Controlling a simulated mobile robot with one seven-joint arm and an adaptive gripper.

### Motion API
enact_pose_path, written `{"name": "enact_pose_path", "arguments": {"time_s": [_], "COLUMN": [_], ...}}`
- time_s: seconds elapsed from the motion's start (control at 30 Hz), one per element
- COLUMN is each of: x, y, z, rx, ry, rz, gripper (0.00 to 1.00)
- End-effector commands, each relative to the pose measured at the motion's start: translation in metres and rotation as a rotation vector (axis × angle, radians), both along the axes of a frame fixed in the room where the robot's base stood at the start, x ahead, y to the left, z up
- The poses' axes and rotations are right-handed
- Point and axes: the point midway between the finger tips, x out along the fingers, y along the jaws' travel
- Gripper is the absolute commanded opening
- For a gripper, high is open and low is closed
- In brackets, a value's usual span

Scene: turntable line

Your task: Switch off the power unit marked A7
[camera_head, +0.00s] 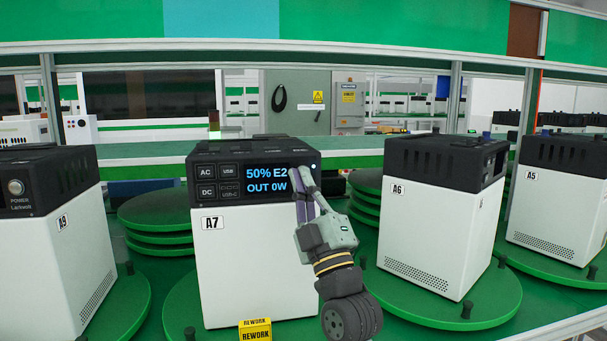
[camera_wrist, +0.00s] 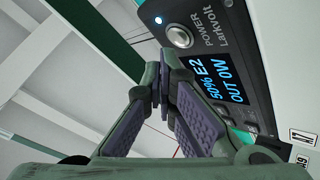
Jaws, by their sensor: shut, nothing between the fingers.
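The power unit marked A7 (camera_head: 250,265) is a white box with a black top, upright on a green turntable. Its display (camera_head: 267,179) is lit and reads 50% E2, OUT 0W; it also shows in the wrist view (camera_wrist: 208,82). A small light (camera_wrist: 158,20) glows beside the round silver POWER button (camera_wrist: 180,37). My gripper (camera_head: 301,172) is shut and empty at the right end of the front panel, hiding the button in the head view. In the wrist view my fingertips (camera_wrist: 162,82) are close to the button; I cannot tell whether they touch the panel.
Units A9 (camera_head: 72,245), A6 (camera_head: 430,230) and A5 (camera_head: 550,215) stand on neighbouring green turntables (camera_head: 470,315). A yellow REWORK tag (camera_head: 256,331) sits before A7. Small dark knobs (camera_head: 190,333) stand on the turntable rims. A shelf rail (camera_head: 300,45) runs overhead behind.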

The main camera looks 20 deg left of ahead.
Motion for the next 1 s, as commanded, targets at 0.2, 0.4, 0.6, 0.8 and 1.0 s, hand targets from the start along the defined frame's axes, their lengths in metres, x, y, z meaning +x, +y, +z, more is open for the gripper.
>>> {"name": "enact_pose_path", "arguments": {"time_s": [0.2,0.4,0.6,0.8,1.0], "x": [0.0048,0.0071,0.0071,0.0085,0.0106], "y": [0.0036,0.0048,0.0049,0.0056,0.0067], "z": [-0.0019,0.0001,0.0,-0.0004,-0.0005], "rx": [0.0,0.0,0.0,0.0,0.0], "ry": [-0.001,0.0,0.0,0.0,-0.001], "rz": [0.001,0.0,0.0,0.0,-0.001], "gripper": [0.0,0.0,0.0,0.0,0.0]}}
